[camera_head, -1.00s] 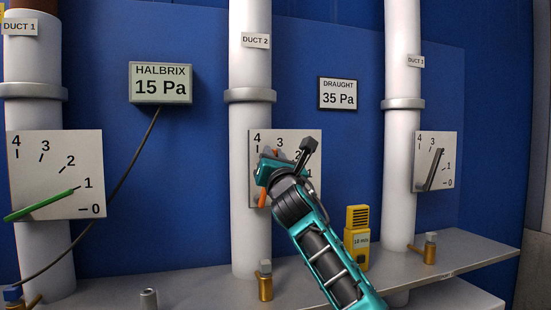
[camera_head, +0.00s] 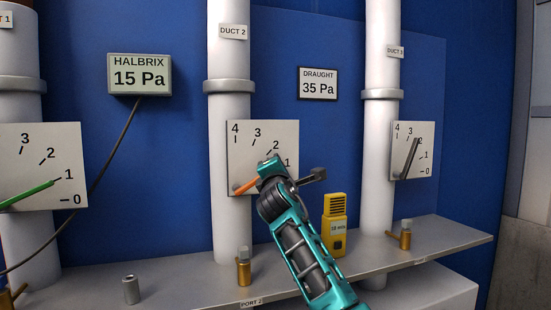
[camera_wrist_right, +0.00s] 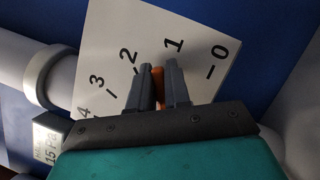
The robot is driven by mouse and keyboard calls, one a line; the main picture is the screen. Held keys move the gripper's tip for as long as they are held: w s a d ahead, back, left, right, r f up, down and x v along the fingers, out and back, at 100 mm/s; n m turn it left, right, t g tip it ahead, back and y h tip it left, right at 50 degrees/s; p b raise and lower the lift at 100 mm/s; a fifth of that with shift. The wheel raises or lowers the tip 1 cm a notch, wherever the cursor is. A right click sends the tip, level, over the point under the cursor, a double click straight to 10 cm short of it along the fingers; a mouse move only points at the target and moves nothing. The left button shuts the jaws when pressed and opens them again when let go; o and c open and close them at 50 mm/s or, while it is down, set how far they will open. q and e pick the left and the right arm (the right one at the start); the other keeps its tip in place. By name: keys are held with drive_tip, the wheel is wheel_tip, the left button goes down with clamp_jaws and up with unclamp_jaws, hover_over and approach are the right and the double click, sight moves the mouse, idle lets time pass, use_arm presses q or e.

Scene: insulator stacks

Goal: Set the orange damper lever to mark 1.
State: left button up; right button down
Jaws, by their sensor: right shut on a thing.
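The orange damper lever (camera_head: 246,185) is on the white dial plate of Duct 2 (camera_head: 246,140), marked 0 to 4. My right gripper (camera_head: 268,168) is shut on the lever and hides its outer end and part of the dial in the head view. In the right wrist view, the two grey fingers (camera_wrist_right: 161,82) stand on either side of the orange lever (camera_wrist_right: 158,86). There the lever points between marks 1 (camera_wrist_right: 174,45) and 2 (camera_wrist_right: 128,56). My left gripper is not in view.
A green lever (camera_head: 28,194) on the left dial points near 1. A dark lever (camera_head: 410,158) is on the right dial. A shelf (camera_head: 190,275) below carries brass fittings and a yellow meter (camera_head: 335,222) close to my right arm. The draught display (camera_head: 318,84) reads 35 Pa.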

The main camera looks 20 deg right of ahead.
drive_tip(key=shift+d+f+m+g, duration=0.3)
drive_tip(key=shift+d+f+m, duration=0.05)
drive_tip(key=shift+f+m, duration=0.4)
drive_tip(key=c, duration=1.2)
unclamp_jaws()
drive_tip(key=shift+o, duration=0.2)
drive_tip(key=v, duration=1.3)
drive_tip(key=shift+b, duration=0.3)
